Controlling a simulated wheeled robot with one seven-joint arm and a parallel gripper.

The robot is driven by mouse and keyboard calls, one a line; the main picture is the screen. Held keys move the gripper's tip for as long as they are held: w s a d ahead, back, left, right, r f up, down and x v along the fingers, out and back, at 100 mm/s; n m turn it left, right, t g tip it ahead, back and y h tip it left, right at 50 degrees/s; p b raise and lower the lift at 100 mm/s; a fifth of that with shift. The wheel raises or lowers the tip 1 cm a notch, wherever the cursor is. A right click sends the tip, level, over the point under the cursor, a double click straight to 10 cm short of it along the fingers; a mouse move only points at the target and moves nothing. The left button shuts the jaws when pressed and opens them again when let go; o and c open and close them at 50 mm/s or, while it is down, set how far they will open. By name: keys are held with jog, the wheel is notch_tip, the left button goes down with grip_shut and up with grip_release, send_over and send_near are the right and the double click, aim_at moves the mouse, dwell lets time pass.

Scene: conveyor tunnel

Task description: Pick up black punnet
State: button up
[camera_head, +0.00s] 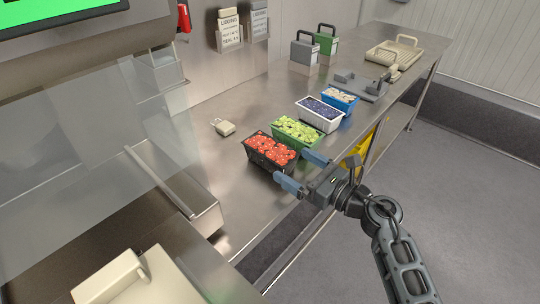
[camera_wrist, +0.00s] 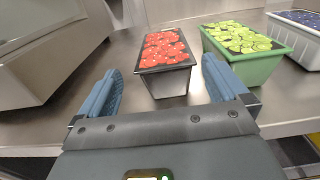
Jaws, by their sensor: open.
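The black punnet (camera_head: 270,153) holds red fruit and stands on the steel table near its front edge. In the wrist view the black punnet (camera_wrist: 168,82) is upright ahead of my gripper, roughly centred between the fingers. My gripper (camera_head: 302,173) is open, with blue finger pads, and nothing is held. In the wrist view my gripper's fingertips (camera_wrist: 160,75) appear either side of the punnet's near face. I cannot tell whether the right fingertip touches anything.
A green punnet (camera_head: 297,132) stands close to the right of the black one, then a white punnet (camera_head: 320,114) and a blue punnet (camera_head: 341,99). A small beige block (camera_head: 223,127) lies behind left. A steel-walled tunnel (camera_head: 170,188) with a clear panel is on the left.

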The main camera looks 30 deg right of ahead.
aim_at(277, 152)
jog(key=shift+d+x, duration=0.15)
jog(key=shift+x, duration=1.6)
jog(key=shift+d+x, duration=0.15)
jog(key=shift+x, duration=1.65)
jog(key=c, duration=1.2)
